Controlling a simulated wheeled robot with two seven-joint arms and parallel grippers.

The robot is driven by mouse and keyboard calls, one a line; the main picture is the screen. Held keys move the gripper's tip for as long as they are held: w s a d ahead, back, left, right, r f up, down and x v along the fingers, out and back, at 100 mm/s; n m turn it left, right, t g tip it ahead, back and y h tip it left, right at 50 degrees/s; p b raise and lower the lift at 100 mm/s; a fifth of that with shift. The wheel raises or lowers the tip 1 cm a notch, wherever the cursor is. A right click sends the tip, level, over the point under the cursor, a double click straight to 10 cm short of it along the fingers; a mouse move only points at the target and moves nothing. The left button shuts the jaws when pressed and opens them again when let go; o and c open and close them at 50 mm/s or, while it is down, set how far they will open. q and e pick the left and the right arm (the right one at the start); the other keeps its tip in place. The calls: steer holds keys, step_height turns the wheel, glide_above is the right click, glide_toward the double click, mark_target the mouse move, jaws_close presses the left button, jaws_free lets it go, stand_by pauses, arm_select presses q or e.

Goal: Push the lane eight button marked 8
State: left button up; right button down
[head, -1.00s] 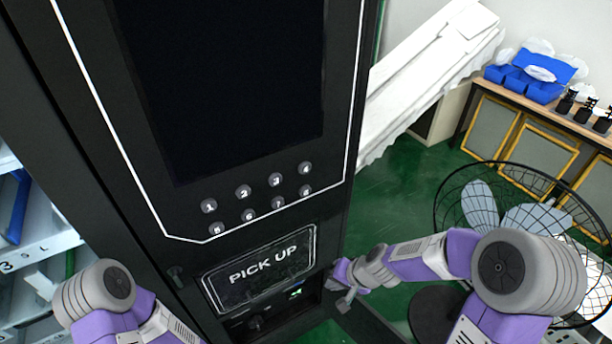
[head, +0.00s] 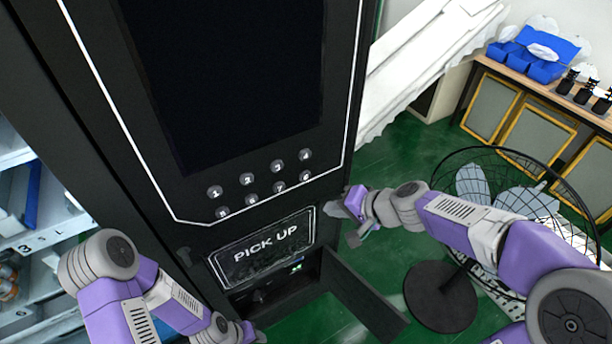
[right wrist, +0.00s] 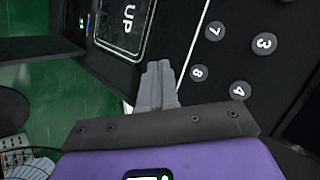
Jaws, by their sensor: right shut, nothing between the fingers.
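The button marked 8 (head: 306,177) is the right end of the lower row of round buttons on the black vending machine (head: 350,130). In the right wrist view the 8 button (right wrist: 198,73) shows plainly, just right of my fingertips. My right gripper (head: 337,210) is shut and empty, below and to the right of the 8 button in the head view. Its fingers, also in the right wrist view (right wrist: 158,72), point toward the panel, seemingly apart from the button. My left gripper (head: 256,337) is at the bottom edge, mostly cut off; its jaws are unclear.
The 7 button (head: 279,187) is left of the 8, and the 4 button (head: 305,155) is above it. The PICK UP panel (head: 265,250) is below, with a dark flap (head: 365,300) standing out beneath. A black fan (head: 490,200) stands on the green floor at right.

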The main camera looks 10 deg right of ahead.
mark_target(305, 176)
steer(key=w+a+p, duration=0.2)
steer(key=w+a, duration=0.1)
steer(key=w, duration=0.4)
steer(key=shift+w+p, duration=0.3)
steer(key=shift+w, duration=0.1)
stand_by(1.7)
steer(key=shift+w+a, duration=0.1)
steer(key=shift+w, duration=0.3)
steer(key=shift+w+a, duration=0.1)
steer(key=shift+w, duration=0.25)
stand_by(0.6)
stand_by(0.4)
steer(key=shift+s+d+b, duration=0.25)
steer(key=shift+s+b, duration=0.15)
steer(key=shift+s, duration=0.35)
steer(key=shift+s, duration=0.1)
